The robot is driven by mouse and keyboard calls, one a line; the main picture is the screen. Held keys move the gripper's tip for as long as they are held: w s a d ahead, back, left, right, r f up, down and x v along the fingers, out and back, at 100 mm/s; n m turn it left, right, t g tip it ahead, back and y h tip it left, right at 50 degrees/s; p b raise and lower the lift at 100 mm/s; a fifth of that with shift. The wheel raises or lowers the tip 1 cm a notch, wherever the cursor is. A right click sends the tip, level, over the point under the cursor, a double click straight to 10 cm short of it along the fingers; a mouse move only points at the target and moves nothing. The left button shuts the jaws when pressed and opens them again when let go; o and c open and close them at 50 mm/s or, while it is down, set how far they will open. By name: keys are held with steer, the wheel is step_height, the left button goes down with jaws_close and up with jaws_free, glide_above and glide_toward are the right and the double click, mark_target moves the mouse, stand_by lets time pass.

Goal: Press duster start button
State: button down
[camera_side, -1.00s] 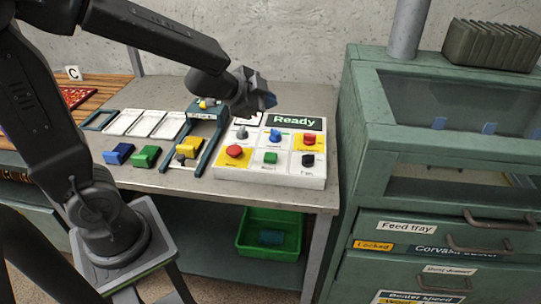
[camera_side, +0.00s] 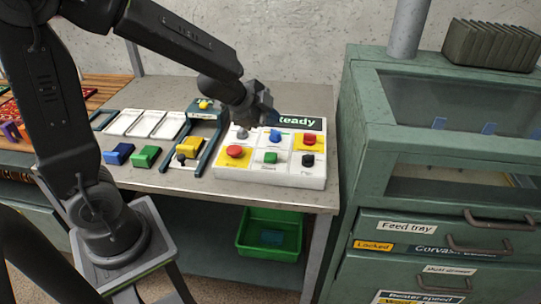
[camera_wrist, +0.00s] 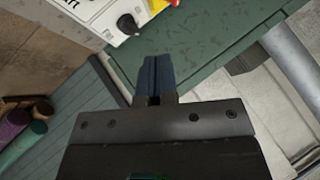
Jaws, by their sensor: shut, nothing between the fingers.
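The control panel (camera_side: 262,177) is a white box on the bench with a display that partly shows "Ready". A green button (camera_side: 270,157) sits in its front row, with a small label that seems to read "Start". A red mushroom button (camera_side: 235,151) is to its left and a black knob (camera_side: 308,160) to its right. Behind are a grey toggle (camera_side: 242,132), a blue button (camera_side: 275,135) and a red knob (camera_side: 309,139). My gripper (camera_side: 268,112) is above the panel's back part, covering the display's left end. Its fingers (camera_wrist: 155,70) are shut and empty.
A green cabinet (camera_side: 380,190) stands close on the right. A green bin (camera_side: 256,250) is below the bench. Coloured rolls (camera_wrist: 22,125) show in the wrist view.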

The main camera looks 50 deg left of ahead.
mark_target(270, 157)
steer(key=shift+f, duration=4)
steer(key=shift+f, duration=0.15)
steer(key=shift+f, duration=0.3)
steer(key=shift+f, duration=0.55)
steer(key=shift+r, duration=1)
steer(key=shift+d+r, duration=0.1)
steer(key=shift+r, duration=2.4)
